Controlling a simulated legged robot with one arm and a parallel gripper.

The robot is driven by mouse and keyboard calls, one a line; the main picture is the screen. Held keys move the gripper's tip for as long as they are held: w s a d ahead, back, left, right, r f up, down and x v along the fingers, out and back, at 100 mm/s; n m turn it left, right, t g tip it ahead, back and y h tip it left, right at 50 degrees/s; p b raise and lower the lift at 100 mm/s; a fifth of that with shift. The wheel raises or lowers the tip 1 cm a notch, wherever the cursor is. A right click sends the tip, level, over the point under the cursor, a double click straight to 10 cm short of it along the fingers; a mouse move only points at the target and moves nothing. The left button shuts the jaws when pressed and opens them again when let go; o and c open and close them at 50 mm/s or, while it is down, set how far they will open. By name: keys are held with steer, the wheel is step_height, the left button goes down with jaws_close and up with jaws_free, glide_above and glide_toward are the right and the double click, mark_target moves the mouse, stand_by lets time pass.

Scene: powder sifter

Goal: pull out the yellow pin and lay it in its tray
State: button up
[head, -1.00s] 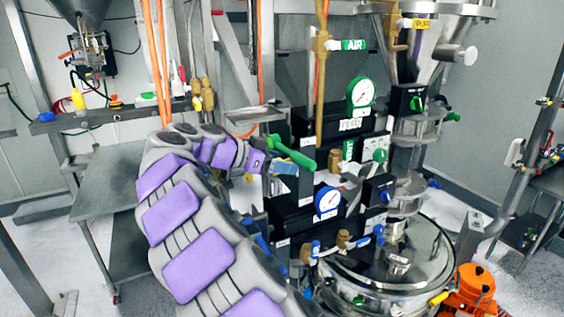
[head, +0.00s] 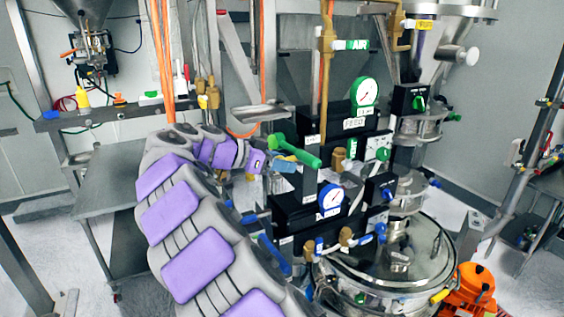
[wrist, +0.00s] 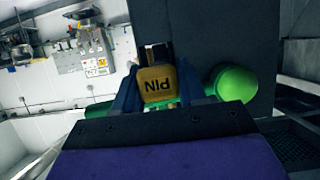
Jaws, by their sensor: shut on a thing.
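The yellow pin's head (wrist: 158,84), marked "PIN", sits between the two blue fingers of my gripper (wrist: 158,92) in the wrist view. The fingers are shut on it from both sides. A dark panel (wrist: 215,35) lies right behind the pin; I cannot tell whether the pin is still seated in it. In the head view my gripper (head: 287,161) is at the left side of the black boxes, just below a green handle (head: 293,150). The pin is not clearly visible there. I cannot clearly identify the pin's tray.
The green handle's round end (wrist: 233,82) is close to the right of my fingers. Black boxes with gauges (head: 340,125) and a steel vessel (head: 385,265) stand to the right. A small metal ledge (head: 258,112) is behind. A grey table (head: 112,180) at left looks bare.

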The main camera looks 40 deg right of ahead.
steer(key=shift+a+r, duration=0.2)
steer(key=shift+a, duration=0.45)
steer(key=shift+w, duration=0.1)
steer(key=shift+w+b, duration=0.1)
steer(key=shift+b, duration=0.35)
steer(key=shift+a, duration=0.15)
steer(key=shift+w+a, duration=0.1)
steer(key=shift+a, duration=0.45)
steer(key=shift+w+a+f+b, duration=0.15)
steer(key=shift+a+b, duration=0.25)
steer(key=shift+a, duration=0.2)
steer(key=shift+w+a+r+b, duration=0.1)
steer(key=shift+a+b, duration=0.25)
steer(key=shift+a, duration=0.2)
steer(key=shift+w+a+b, duration=0.2)
steer(key=shift+w+a, duration=0.05)
steer(key=shift+a, duration=0.85)
steer(key=shift+w+a+b, duration=0.2)
steer(key=shift+w+a, duration=0.05)
steer(key=shift+a, duration=0.8)
